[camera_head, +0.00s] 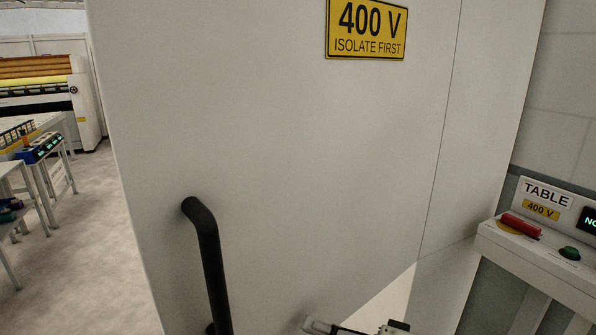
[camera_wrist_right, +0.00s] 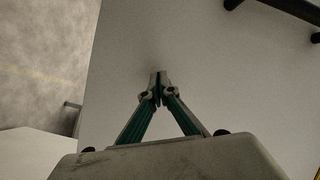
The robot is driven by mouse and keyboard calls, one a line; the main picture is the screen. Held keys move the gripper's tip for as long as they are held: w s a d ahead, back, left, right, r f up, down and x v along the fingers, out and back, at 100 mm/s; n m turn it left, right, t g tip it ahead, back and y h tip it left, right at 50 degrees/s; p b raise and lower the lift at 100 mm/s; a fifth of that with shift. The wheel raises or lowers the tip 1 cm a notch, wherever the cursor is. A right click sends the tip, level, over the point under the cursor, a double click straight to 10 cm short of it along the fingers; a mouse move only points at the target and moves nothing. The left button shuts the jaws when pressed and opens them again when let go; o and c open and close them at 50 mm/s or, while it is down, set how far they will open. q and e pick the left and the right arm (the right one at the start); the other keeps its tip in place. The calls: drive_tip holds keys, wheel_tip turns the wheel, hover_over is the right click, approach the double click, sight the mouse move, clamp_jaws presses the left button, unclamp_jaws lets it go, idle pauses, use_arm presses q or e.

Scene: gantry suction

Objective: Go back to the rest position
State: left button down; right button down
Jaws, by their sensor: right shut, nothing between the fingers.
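My right gripper shows at the bottom edge of the head view (camera_head: 355,328), only its top part in the picture. In the right wrist view its two fingers (camera_wrist_right: 158,82) meet at the tips. They are shut with nothing between them, in front of a plain pale panel. My left gripper is in neither view.
A large pale cabinet panel (camera_head: 270,120) with a yellow "400 V" sign (camera_head: 366,29) and a black bar handle (camera_head: 209,262) fills the head view's middle. A control box with a red handle (camera_head: 521,225) and green button (camera_head: 569,253) stands right. Grey floor (camera_head: 85,250) is open at left.

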drive_tip(key=s+d+f+n+t+h, duration=0.15)
drive_tip(key=d+f+h, duration=0.25)
drive_tip(key=f, duration=0.6)
drive_tip(key=d+f+t+h, duration=0.3)
drive_tip(key=d+f+h, duration=0.1)
drive_tip(key=f, duration=0.6)
drive_tip(key=s+d+f+n+h, duration=0.1)
drive_tip(key=s+d+f+h, duration=0.1)
drive_tip(key=s+d+f, duration=0.2)
drive_tip(key=s+d+f+n+g+h, duration=0.1)
drive_tip(key=s+d+f, duration=0.3)
drive_tip(key=f, duration=0.5)
drive_tip(key=shift+s+d+f+n+h, duration=0.25)
drive_tip(key=shift+s+n+h, duration=0.4)
drive_tip(key=shift+s+h, duration=0.4)
drive_tip(key=shift+s+r+g, duration=0.1)
drive_tip(key=shift+s+g, duration=0.05)
drive_tip(key=shift+g, duration=0.1)
